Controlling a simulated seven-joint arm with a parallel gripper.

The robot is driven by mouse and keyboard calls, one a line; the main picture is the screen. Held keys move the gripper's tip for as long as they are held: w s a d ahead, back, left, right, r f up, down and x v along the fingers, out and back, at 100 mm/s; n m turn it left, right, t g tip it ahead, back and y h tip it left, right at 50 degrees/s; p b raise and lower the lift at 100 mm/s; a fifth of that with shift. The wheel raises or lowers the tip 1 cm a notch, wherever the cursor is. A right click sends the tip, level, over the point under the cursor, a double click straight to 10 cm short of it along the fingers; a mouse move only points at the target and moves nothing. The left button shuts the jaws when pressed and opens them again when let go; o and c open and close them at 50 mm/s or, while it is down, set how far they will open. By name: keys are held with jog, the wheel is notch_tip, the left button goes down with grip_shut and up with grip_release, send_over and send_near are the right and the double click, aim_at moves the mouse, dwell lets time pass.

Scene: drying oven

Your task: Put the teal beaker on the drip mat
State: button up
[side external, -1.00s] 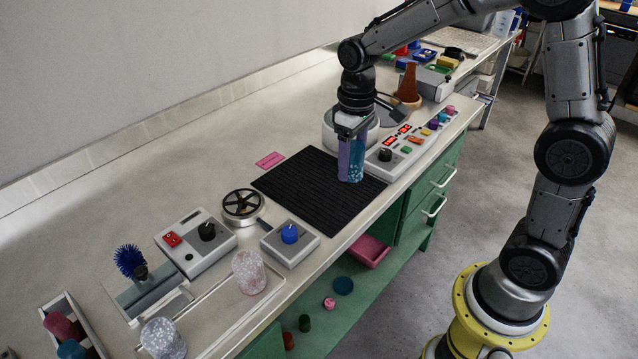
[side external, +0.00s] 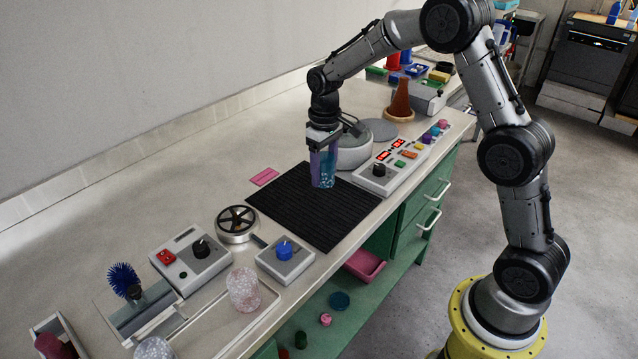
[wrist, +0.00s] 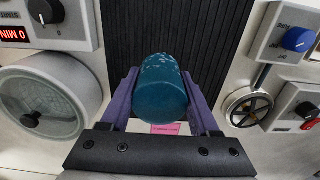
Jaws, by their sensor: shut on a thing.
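The teal beaker (side external: 326,172) is a translucent, speckled cup. It stands upright between the purple fingers of my gripper (side external: 321,160), which is shut on it. The drip mat (side external: 310,216) is a black ribbed rectangle on the bench. The beaker is over the mat's far part, inside its outline; I cannot tell whether its base touches. In the wrist view the beaker (wrist: 162,90) fills the space between the fingers (wrist: 160,92), with the mat (wrist: 175,25) behind it. The mat is otherwise bare.
A round lidded device (side external: 354,152) and a control panel (side external: 388,170) stand close to the mat's right. A pink card (side external: 264,177) lies to its left. A blue-knob box (side external: 285,260) and a spoked wheel (side external: 237,223) are at its near left.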

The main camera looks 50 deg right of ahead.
aim_at(319, 195)
jog(key=shift+w+d+f, duration=0.15)
jog(key=shift+w+f, duration=0.8)
jog(key=shift+f, duration=1.6)
jog(key=shift+f, duration=0.15)
jog(key=o, duration=1.3)
jog(key=shift+o, duration=0.2)
notch_tip(319, 195, up, 12)
jog(key=shift+s+r, duration=0.1)
jog(key=shift+r, duration=0.15)
